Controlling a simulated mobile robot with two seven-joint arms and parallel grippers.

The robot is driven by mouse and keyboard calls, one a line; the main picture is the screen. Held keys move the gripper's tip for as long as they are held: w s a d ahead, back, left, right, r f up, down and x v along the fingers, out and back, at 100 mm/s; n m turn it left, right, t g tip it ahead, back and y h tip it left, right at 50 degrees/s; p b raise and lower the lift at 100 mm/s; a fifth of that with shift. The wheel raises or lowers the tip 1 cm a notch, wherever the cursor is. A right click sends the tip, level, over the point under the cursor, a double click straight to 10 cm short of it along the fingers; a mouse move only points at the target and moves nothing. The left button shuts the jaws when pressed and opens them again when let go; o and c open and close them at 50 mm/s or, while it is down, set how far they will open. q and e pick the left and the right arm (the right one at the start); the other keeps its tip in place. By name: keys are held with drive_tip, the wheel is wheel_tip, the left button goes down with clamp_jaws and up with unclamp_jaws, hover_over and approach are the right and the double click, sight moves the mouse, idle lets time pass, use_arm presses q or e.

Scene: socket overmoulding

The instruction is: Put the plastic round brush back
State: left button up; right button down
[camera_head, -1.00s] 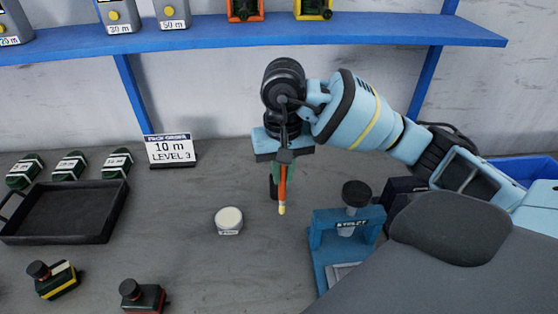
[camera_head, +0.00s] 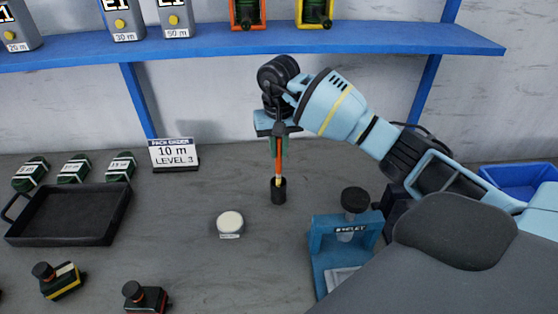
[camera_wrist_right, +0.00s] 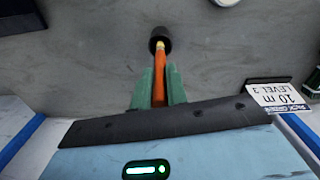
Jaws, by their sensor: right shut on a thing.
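My right gripper (camera_head: 279,146) points down over the grey worktop, its green fingers shut on the round brush. The brush (camera_head: 279,165) has an orange handle and a pale yellow tip, and hangs about upright. A small black cup (camera_head: 278,193) stands right below it. The brush tip is at the cup's mouth; I cannot tell whether it is inside or just above. The right wrist view shows the gripper (camera_wrist_right: 160,83), the orange brush (camera_wrist_right: 159,78) and the cup (camera_wrist_right: 159,36) in line. My left gripper is not in view.
A white round tin (camera_head: 230,223) stands left of the cup, and a blue eyelet press (camera_head: 345,240) to the right. A sign (camera_head: 174,153) stands behind. A black tray (camera_head: 68,239) lies at left. A blue shelf (camera_head: 230,48) runs above.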

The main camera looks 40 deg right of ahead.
sight(278, 173)
drive_tip(key=shift+f, duration=2.4)
drive_tip(key=shift+f, duration=0.15)
drive_tip(key=c, duration=1.4)
unclamp_jaws()
wheel_tip(278, 173, up, 12)
drive_tip(key=shift+r, duration=0.25)
